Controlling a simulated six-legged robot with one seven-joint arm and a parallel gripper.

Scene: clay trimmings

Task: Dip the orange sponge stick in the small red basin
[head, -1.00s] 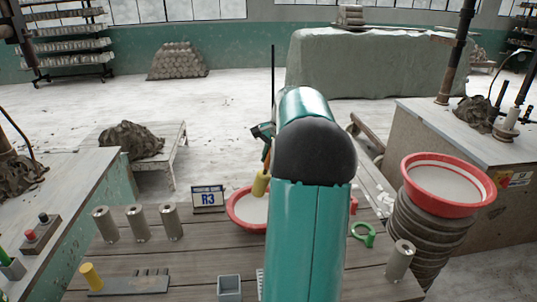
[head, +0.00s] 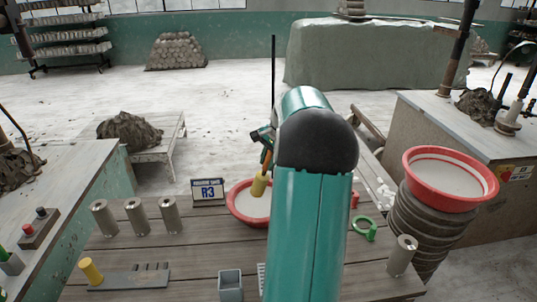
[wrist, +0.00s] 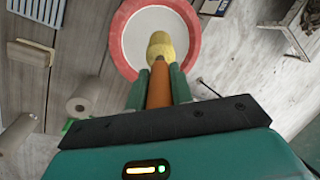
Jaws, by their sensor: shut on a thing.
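My gripper (wrist: 160,78) is shut on the orange sponge stick (wrist: 159,90), gripping its orange handle. The stick's yellow sponge end points away from my gripper. In the head view the stick (head: 260,184) hangs tilted, sponge down, over the small red basin (head: 235,208), left of my teal arm, which hides the basin's right part. I cannot tell whether the sponge touches what is inside. My gripper (head: 264,140) shows only partly in the head view.
A larger red basin (head: 486,203) stands right, on a dark stack.

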